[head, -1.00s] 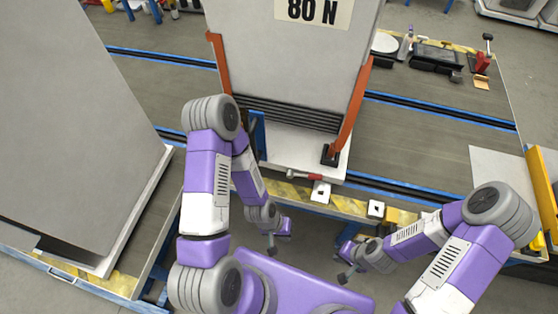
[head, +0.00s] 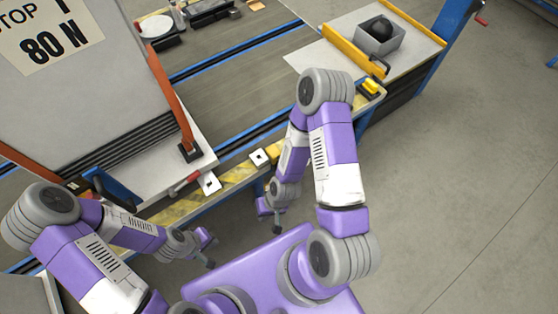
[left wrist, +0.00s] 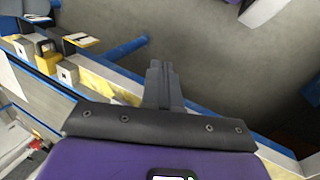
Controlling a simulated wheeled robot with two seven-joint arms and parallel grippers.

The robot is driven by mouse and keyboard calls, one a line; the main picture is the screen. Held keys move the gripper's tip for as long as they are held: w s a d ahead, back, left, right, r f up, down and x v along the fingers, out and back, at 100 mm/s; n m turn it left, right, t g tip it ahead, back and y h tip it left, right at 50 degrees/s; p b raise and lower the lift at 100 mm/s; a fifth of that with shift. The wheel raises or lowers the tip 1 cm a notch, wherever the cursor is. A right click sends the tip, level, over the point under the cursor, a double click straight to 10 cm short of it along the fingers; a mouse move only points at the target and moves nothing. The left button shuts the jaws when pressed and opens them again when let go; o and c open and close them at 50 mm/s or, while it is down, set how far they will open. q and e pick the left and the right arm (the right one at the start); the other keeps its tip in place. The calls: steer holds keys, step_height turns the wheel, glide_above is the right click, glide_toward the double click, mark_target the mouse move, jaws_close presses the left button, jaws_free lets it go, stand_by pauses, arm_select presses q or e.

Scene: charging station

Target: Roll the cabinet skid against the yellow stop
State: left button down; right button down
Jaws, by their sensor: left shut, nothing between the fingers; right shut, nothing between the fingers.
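The cabinet skid (head: 203,158) is a pale board at the left of the head view. It carries a grey cabinet (head: 95,95) with an "80 N" label and orange posts. The yellow stop (head: 356,52) is a yellow bar across the track at the upper right. A wide stretch of bare deck separates skid and stop. My left gripper (head: 207,254) is shut and empty, in front of the table edge below the skid. It also shows in the left wrist view (left wrist: 160,70). My right gripper (head: 271,216) is shut and empty, further right along that edge. Neither touches the skid.
Blue-edged rails (head: 235,55) run along the deck towards the stop. A grey box with a dark ball (head: 379,36) stands on a pale board beyond the stop. A red-handled tool (head: 186,184) lies at the skid's front edge. The floor (head: 460,190) at the right is clear.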

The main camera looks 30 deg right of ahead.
arm_select(q)
steer(key=c, duration=1.8)
jaws_free()
steer(key=shift+c, duration=0.2)
steer(key=o, duration=0.8)
steer(key=n+t+h+b, duration=0.4)
steer(key=n+t+b, duration=0.8)
steer(key=n, duration=1.6)
glide_toward(116, 201)
step_height(116, 201, down, 4)
steer(key=w+d+t+p, duration=0.1)
steer(key=w+t+p, duration=0.2)
steer(key=p, duration=0.1)
steer(key=b+x, duration=0.1)
steer(key=x, duration=0.2)
steer(key=b+x, duration=0.1)
steer(key=x, duration=0.3)
steer(key=shift+s+d+r+b, duration=0.1)
steer(key=shift+d+b, duration=0.15)
steer(key=shift+b, duration=0.05)
